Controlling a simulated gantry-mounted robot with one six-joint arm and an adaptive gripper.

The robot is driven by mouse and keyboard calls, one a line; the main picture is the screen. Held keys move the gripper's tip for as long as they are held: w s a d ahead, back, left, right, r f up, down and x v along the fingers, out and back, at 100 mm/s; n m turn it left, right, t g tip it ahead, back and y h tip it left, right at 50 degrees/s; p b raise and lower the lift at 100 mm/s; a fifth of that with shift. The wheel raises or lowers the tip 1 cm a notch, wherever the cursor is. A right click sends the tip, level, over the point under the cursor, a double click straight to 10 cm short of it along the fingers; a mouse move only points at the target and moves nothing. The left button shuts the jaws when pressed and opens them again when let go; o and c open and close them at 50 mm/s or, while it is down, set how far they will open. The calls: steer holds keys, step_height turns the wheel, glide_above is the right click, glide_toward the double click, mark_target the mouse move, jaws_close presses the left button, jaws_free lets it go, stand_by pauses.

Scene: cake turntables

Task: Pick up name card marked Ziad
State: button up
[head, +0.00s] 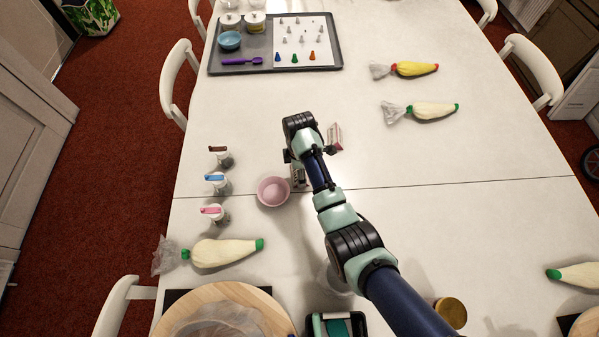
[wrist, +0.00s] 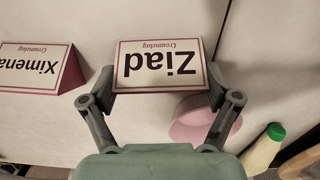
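The name card marked Ziad (wrist: 160,66) is a white tent card with a pink edge, its text upside down in the wrist view. In the head view it is mostly hidden beneath my wrist, with a small part showing (head: 299,184). My gripper (wrist: 161,84) has its fingers spread wide, one at each side of the Ziad card. The fingertips are at or very close to its side edges; I cannot tell whether they touch. A second card, marked Ximena (wrist: 36,68), stands to the left in the wrist view and right of my gripper in the head view (head: 335,137).
A pink bowl (head: 273,191) stands close beside the Ziad card. Small jars (head: 218,184) and a piping bag (head: 224,253) lie farther left. A tray (head: 330,56) is at the back, and two piping bags (head: 414,69) lie back right. The table's right middle is clear.

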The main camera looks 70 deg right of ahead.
steer(key=shift+r, duration=0.1)
step_height(320, 180, up, 20)
steer(key=p, duration=1)
